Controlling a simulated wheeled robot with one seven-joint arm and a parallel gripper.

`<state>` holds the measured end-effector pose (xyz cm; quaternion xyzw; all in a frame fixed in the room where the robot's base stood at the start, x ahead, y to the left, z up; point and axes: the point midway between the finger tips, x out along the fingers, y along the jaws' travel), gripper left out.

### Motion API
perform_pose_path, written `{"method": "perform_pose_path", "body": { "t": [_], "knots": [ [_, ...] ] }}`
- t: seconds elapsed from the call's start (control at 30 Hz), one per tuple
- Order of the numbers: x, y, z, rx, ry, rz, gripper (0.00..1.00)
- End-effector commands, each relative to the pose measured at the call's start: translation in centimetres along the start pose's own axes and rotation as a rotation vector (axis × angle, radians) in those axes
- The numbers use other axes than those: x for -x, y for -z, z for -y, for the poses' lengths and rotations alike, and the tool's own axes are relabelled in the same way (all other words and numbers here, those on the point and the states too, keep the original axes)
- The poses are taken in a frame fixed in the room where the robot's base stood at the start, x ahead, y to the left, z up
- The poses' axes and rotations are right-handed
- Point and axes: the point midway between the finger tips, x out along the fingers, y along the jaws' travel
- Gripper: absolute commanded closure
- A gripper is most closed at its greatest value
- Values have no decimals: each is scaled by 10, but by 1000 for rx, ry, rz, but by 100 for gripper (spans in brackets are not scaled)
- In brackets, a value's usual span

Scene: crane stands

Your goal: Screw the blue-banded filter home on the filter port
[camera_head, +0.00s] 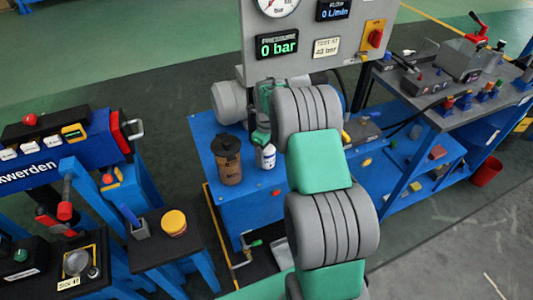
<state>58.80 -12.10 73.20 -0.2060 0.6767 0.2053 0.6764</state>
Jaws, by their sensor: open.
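My grey and green arm (333,222) rises through the middle of the view and reaches toward the blue test bench (225,194). It covers part of the bench and the lower panel. I cannot make out the blue-banded filter or the filter port. A small white bottle-like thing (268,157) with a dark top stands on the bench left of my arm; I cannot tell whether it has a blue band.
A brown canister (229,166) with a black top stands on the bench. The grey panel (328,58) behind carries a 0 bar display (277,46). A tool table (455,95) is at right, a red bucket (486,170) beside it.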

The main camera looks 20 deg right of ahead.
Motion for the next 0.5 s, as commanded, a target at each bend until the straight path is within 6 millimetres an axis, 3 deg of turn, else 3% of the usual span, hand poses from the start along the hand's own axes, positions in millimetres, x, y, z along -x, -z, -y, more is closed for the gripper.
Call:
{"method": "perform_pose_path", "body": {
  "t": [0.5],
  "knots": [
    [0, 0, 0, 657, 1, 1, 29]
  ]
}}
